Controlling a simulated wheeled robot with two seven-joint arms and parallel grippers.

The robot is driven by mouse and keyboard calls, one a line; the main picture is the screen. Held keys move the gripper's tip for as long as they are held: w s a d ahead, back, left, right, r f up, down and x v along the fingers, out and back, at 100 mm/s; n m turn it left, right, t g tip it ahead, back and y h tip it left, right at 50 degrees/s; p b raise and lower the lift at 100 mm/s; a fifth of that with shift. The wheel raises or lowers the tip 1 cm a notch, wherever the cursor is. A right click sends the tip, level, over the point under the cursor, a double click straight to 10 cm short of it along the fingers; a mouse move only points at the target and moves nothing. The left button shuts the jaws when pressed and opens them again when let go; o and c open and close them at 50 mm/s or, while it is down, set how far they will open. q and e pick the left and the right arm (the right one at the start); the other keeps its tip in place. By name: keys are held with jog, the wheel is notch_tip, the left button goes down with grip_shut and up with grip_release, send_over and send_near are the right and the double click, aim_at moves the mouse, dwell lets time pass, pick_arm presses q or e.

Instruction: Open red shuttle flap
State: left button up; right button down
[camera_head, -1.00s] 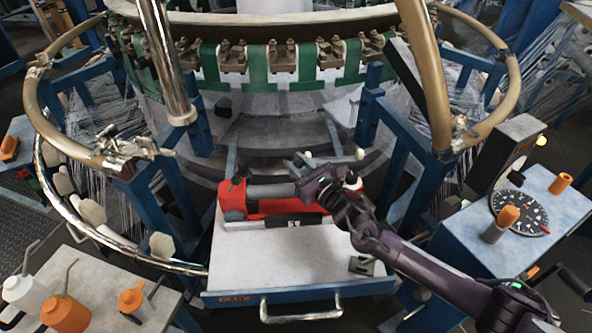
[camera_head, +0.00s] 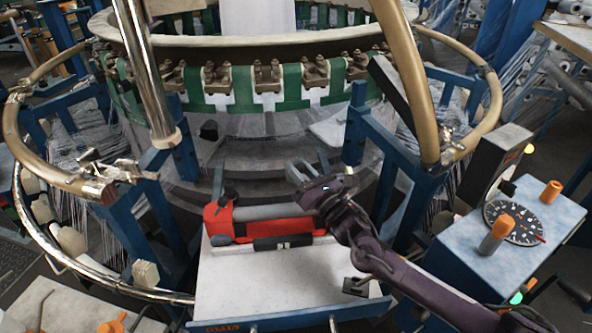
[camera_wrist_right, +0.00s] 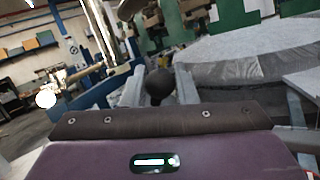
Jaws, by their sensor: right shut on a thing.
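The red shuttle (camera_head: 268,229) lies across the white-topped drawer table (camera_head: 240,285) in front of the loom, with a grey bar along its top and a dark strip along its near side. A dark knob rises at its left end. My right gripper (camera_head: 304,178) reaches in from the right, above the shuttle's right end, and is shut. My left gripper is not in view.
A blue box with a dial (camera_head: 514,222) and orange knobs stands at the right. A brass ring rail (camera_head: 432,125) and blue posts flank the shuttle. The table's front left is clear.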

jog(key=shift+w+d+r, duration=0.1)
jog(key=shift+d+r, duration=0.05)
jog(key=c, duration=1.2)
grip_release()
notch_tip(320, 180, up, 20)
jog(key=shift+f+b, duration=0.1)
jog(key=shift+b, duration=0.65)
